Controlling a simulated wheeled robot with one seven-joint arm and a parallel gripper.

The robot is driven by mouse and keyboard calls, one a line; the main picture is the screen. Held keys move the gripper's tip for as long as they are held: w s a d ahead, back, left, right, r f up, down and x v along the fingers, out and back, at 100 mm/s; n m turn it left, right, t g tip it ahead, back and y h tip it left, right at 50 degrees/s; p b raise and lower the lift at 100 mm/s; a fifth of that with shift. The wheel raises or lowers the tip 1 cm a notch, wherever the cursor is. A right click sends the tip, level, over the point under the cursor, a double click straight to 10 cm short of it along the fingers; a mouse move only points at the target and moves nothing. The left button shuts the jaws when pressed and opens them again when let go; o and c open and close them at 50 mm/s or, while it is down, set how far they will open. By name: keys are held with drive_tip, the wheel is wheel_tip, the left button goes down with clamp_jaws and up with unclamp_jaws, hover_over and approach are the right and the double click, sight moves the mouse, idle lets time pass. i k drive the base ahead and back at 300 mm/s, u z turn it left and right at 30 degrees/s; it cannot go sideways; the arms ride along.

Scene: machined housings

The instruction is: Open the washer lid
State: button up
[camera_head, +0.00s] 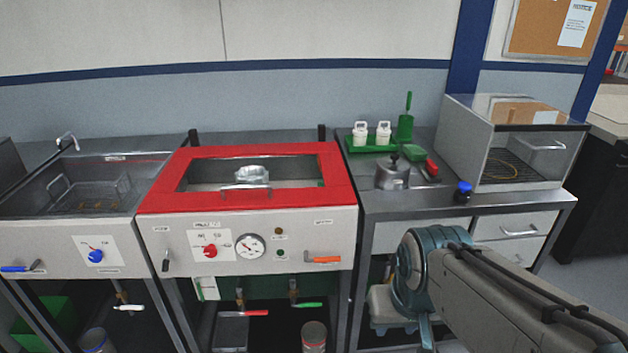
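The washer (180,238) stands left of centre, a light grey cabinet with a dial, knobs and an orange lever on its front. Its lid (335,172) is a red frame around a clear window and lies down flat on top. A metal bar handle (262,192) sits at the lid's front edge, with nothing touching it. A silvery metal part (251,174) shows through the window. My arm reaches in from the lower right, in front of the right bench and clear of the lid. My gripper is not in view.
A sink unit (60,240) with a wire basket adjoins on the left. The right bench (445,206) carries a green tray with white bottles, a metal pot, a blue-capped jar and a clear-fronted box (470,140). Dark posts (322,132) stand behind the lid. The space above the lid is clear.

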sight(162, 198)
drive_tip(key=z, duration=0.1)
drive_tip(key=k, duration=0.35)
drive_tip(key=z, duration=0.75)
drive_tip(key=i, duration=1.1)
drive_tip(key=u, duration=1.2)
drive_tip(key=i, duration=0.7)
drive_tip(key=u, duration=0.85)
